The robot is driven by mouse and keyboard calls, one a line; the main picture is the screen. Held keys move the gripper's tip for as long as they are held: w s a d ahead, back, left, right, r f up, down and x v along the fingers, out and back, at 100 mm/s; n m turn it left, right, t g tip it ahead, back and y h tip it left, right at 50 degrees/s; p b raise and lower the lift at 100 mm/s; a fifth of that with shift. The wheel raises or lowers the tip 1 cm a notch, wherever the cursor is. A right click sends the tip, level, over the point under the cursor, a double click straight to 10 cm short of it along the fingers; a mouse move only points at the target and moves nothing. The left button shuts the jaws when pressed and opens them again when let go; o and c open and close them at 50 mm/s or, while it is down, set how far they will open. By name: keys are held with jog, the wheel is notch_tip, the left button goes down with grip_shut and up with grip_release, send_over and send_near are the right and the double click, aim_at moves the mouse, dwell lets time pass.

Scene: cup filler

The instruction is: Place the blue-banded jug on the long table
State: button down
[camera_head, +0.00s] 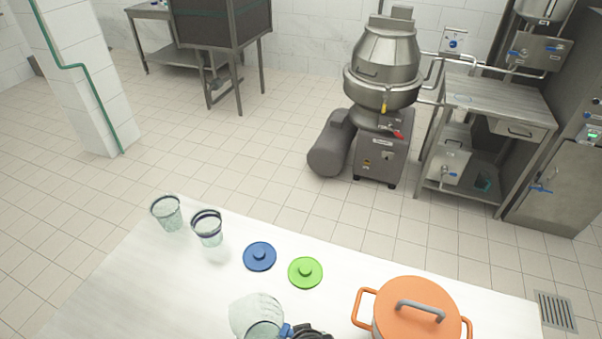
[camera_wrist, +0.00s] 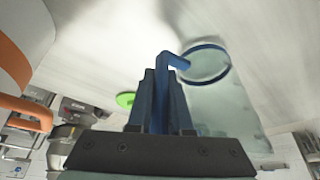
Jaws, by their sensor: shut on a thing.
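The blue-banded jug (camera_head: 253,311) is clear glass and shows at the bottom of the head view, over the near part of the long pale table (camera_head: 180,282). In the wrist view the jug (camera_wrist: 225,104) has a blue rim and a blue handle. My gripper (camera_wrist: 163,98) is shut on that handle, with the jug's body to the right of the fingers. In the head view my dark gripper (camera_head: 312,333) is partly cut off at the bottom edge. I cannot tell whether the jug's base touches the table.
The table's left part is clear. A steel mixer (camera_head: 384,70) stands beyond.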

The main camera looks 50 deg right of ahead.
jog(key=shift+f, duration=0.1)
jog(key=c, duration=0.8)
grip_release()
jog(key=shift+c, duration=0.2)
jog(key=v, duration=1.2)
jog(key=shift+d, duration=0.1)
